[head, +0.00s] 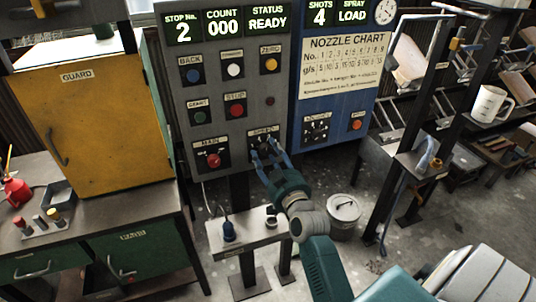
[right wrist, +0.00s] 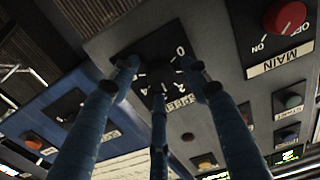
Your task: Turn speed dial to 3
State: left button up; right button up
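The speed dial (head: 262,146) is a dark knob on a black plate low on the grey control panel, partly hidden by my fingers. In the right wrist view the dial's plate (right wrist: 176,47) carries white figures, with 0, 2 and 4 legible, and the label SPEED upside down. The knob's pointer cannot be read. My right gripper (head: 265,147) reaches up to the dial. In the right wrist view its blue fingers (right wrist: 160,76) are spread around the knob, with no clear contact visible. My left gripper is not in view.
A red MAIN switch (head: 213,160) sits left of the dial, with the STOP button (head: 236,111) above. A blue panel (head: 335,115) with another dial (head: 317,129) stands to the right. A small shelf (head: 246,237) holding a blue bottle is below.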

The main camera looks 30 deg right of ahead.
jog(key=c, duration=1)
jog(key=shift+a+r+m+p, duration=0.1)
jog(key=shift+m+p, duration=0.7)
jog(key=shift+c, duration=0.3)
jog(key=shift+m, duration=0.4)
jog(key=shift+f+m, duration=0.2)
jog(key=shift+m, duration=0.2)
jog(key=o, duration=1.2)
jog(key=shift+c, duration=0.2)
